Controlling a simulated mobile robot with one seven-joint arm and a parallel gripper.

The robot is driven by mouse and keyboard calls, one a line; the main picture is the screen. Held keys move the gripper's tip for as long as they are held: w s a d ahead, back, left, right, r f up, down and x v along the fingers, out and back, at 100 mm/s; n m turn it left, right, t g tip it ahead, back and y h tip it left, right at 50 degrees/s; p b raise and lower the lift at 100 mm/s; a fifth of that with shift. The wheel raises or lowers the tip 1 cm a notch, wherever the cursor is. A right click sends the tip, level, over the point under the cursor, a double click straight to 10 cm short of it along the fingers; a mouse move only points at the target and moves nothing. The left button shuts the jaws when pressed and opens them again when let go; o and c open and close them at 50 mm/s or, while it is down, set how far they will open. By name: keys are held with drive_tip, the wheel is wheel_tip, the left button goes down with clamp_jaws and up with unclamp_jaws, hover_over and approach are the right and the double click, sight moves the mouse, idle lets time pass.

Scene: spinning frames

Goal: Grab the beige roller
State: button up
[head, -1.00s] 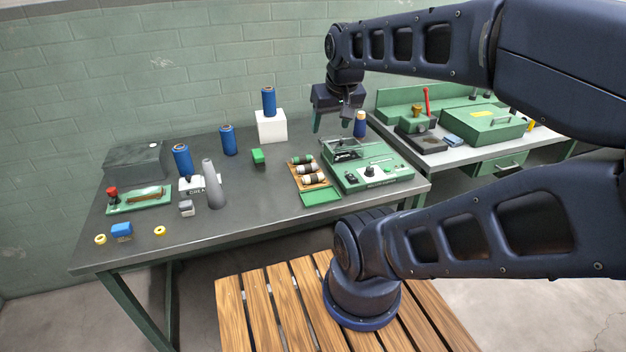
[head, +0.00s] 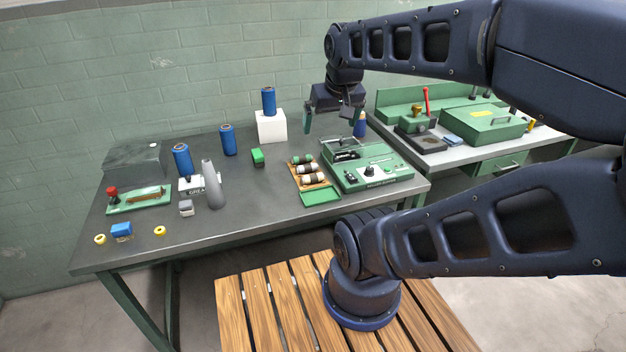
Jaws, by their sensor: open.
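A small wooden tray (head: 317,186) on the grey bench holds several short rollers lying side by side. Two pale rollers with dark ends lie in it, one in the middle (head: 308,169) and one at the front (head: 313,179); at this size I cannot tell which is the beige one. A green and dark roller (head: 302,159) lies behind them. My gripper (head: 330,123) is open and empty, fingers pointing down, above the back of the bench, behind and to the right of the tray. Its right finger is hard to make out.
A green machine (head: 372,172) stands right of the tray, and a blue bottle (head: 360,127) near my gripper. A white block (head: 271,126) carries a blue spool (head: 268,101). A grey cone (head: 212,186) stands left. Clear bench lies between cone and tray.

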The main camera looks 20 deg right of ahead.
drive_tip(key=w+f+g, duration=0.2)
drive_tip(key=w+f, duration=0.5)
drive_tip(key=w, duration=0.4)
drive_tip(key=g, duration=0.3)
hover_over(313, 175)
wheel_tip(313, 175, down, 13)
drive_tip(key=shift+f, duration=5.3)
drive_tip(key=shift+c, duration=0.2)
drive_tip(key=c, duration=1)
